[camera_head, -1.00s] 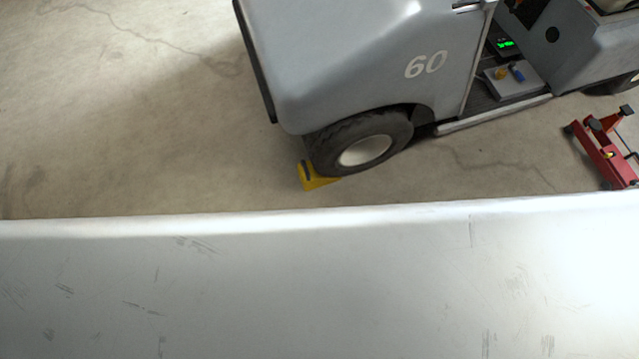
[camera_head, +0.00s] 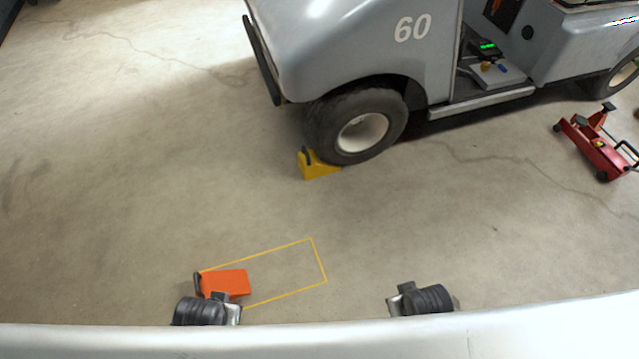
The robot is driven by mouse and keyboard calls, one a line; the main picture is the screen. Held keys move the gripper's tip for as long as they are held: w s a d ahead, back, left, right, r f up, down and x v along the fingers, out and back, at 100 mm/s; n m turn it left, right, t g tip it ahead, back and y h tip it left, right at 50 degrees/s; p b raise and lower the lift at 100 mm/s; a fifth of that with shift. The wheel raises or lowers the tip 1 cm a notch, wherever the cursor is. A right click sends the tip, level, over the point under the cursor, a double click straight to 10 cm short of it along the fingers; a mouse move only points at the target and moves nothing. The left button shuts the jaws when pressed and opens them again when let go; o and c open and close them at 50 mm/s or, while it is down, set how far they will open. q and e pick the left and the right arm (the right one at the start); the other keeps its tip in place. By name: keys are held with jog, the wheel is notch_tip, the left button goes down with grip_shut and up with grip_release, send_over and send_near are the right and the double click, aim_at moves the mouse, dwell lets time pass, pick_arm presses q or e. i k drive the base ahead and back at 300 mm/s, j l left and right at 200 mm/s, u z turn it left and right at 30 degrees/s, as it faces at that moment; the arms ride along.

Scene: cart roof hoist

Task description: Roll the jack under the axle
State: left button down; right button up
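The red jack (camera_head: 597,150) stands on the floor at the right, apart from the cart and to the right of its front wheel; the picture's edge is close to it. The grey cart (camera_head: 345,40), marked 60, stands at the top. Its axle is hidden behind the front wheel (camera_head: 362,132) and bodywork. My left gripper (camera_head: 207,310) is low in the picture, near an orange wedge. My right gripper (camera_head: 425,300) is low at centre right, above bare floor. Both are far from the jack.
A yellow chock (camera_head: 318,166) sits against the front wheel. An orange wedge (camera_head: 226,283) with a dark handle lies within a yellow floor outline (camera_head: 313,240).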

aim_at(610, 164)
jog(key=z, duration=2.35)
